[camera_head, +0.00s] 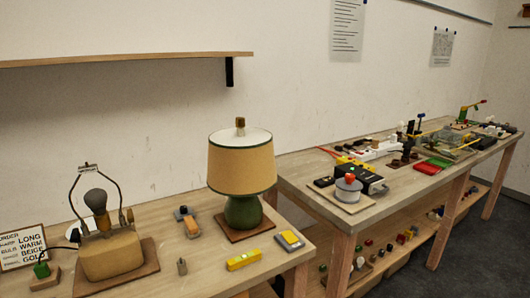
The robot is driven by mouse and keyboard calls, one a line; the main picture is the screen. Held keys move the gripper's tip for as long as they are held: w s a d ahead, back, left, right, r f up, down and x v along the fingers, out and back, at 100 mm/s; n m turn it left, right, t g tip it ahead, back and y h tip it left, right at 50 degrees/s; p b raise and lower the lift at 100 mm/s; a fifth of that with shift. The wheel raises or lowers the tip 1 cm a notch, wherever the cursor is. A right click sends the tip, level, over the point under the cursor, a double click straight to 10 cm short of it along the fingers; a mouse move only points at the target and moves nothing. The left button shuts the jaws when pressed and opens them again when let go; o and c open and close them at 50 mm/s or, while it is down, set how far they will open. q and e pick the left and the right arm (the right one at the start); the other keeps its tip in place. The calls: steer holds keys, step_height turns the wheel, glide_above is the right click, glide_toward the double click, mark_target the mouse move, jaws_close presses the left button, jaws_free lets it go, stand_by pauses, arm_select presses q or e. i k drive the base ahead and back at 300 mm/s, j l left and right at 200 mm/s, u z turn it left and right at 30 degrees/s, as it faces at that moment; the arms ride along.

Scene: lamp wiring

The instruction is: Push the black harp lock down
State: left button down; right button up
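A lamp with a squat beige base (110,258) stands on a brown board at the left of the near bench in the head view. A grey bulb (96,201) stands upright on it, and a thin metal harp (116,186) rises around the bulb to a small top piece. A small dark part (73,235) shows near the harp's left foot; it is too small to tell whether this is the black harp lock, or whether it is up or down. Neither of my grippers is in view.
A green lamp with a tan shade (241,165) stands to the right. An order card (22,247) and a green piece (41,270) are at the far left. A yellow level (244,260) and a yellow-grey box (290,240) lie in front. A wall shelf (130,59) overhangs.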

mark_target(75, 236)
steer(key=u, duration=1.3)
